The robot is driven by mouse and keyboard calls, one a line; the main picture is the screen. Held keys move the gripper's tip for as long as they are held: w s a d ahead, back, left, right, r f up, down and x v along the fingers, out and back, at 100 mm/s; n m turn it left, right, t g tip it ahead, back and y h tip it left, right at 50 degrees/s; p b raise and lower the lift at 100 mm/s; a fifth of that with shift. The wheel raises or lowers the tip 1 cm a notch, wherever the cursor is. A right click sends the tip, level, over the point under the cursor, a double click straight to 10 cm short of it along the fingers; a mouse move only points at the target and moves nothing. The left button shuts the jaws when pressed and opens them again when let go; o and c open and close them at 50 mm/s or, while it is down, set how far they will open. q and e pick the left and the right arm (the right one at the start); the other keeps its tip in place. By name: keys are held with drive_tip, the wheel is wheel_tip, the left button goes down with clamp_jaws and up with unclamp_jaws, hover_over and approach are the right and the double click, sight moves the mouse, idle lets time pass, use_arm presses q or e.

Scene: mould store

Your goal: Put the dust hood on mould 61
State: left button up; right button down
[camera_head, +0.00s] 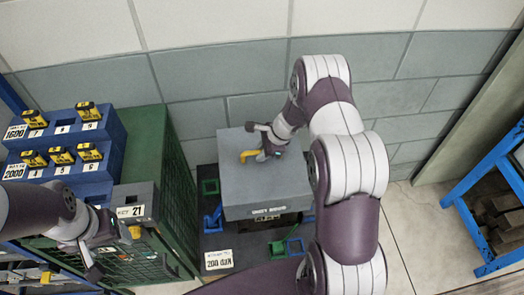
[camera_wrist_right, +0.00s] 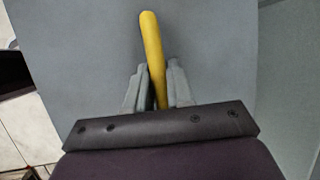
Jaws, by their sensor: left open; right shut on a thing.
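The dust hood (camera_head: 285,185) is a grey box with a yellow handle (camera_head: 254,155) on top and a label on its front. My right gripper (camera_head: 262,150) is shut on the handle, which also shows between its fingers in the right wrist view (camera_wrist_right: 152,50). The hood is above a dark base (camera_head: 255,245) with green and blue brackets. A partly covered label shows just under the hood's front edge; the mould itself is mostly hidden and its number unreadable. I cannot tell whether the hood rests or hangs. My left gripper (camera_head: 98,243) is open, at the lower left.
A grey block (camera_head: 135,195) labelled 21 stands beside my left gripper on a green crate (camera_head: 175,180). Blue stepped racks (camera_head: 65,150) hold several yellow-and-black items. A blue shelf (camera_head: 490,215) stands at the right. A tiled wall is close behind the hood; floor is free at right.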

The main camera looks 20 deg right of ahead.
drive_tip(key=shift+w, duration=0.1)
idle(0.3)
drive_tip(key=c, duration=0.9)
unclamp_jaws()
drive_tip(key=o, duration=0.7)
drive_tip(key=shift+f, duration=0.1)
drive_tip(key=shift+o, duration=0.4)
drive_tip(key=shift+s, duration=0.2)
drive_tip(key=shift+w+r+p, duration=0.1)
drive_tip(key=shift+r+p, duration=3.6)
drive_tip(key=shift+r, duration=0.85)
